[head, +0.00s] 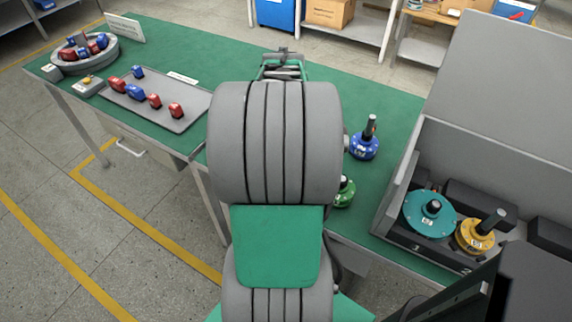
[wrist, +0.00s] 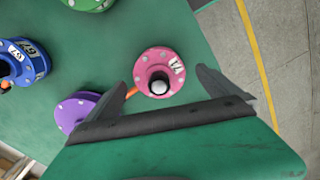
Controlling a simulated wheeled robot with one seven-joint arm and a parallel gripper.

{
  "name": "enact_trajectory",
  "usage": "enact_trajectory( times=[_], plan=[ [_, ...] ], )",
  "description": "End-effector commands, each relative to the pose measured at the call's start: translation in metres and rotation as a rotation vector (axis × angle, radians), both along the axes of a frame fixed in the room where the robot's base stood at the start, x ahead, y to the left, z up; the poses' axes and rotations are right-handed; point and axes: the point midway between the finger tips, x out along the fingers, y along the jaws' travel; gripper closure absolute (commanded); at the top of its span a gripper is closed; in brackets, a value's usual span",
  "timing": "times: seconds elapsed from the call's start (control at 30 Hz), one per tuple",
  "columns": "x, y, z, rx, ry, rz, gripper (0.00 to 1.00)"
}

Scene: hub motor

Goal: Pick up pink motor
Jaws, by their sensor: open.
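The pink motor (wrist: 158,72), round with a pale shaft end and a white label, stands on the green table in the wrist view, just beyond my gripper. My gripper (wrist: 158,79) is open, with one dark finger to the left of the pink motor and one to the right. I cannot tell how far above it the fingers are. In the head view the pink motor is not visible; my arm covers the middle of the table.
A purple motor (wrist: 75,112) lies close to the left finger. A blue motor (wrist: 22,62) and a green motor (wrist: 88,3) are farther left. In the head view, an open grey case (head: 395,190) at right holds teal (head: 428,215) and yellow (head: 474,237) motors. A tray (head: 185,120) sits left.

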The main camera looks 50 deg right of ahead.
Motion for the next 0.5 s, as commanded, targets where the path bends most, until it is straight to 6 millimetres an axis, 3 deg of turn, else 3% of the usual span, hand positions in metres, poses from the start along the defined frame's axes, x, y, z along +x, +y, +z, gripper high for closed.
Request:
enact_trajectory(
  times=[0.1, 0.2, 0.4, 0.5],
  plan=[
    [0.000, -0.001, -0.023, 0.004, 0.003, -0.001, 0.00],
    [0.000, -0.001, -0.034, 0.002, 0.002, -0.001, 0.00],
    [0.000, -0.001, -0.035, 0.000, 0.000, -0.001, 0.00],
    [0.000, -0.001, -0.035, 0.000, 0.000, -0.001, 0.07]
  ],
)
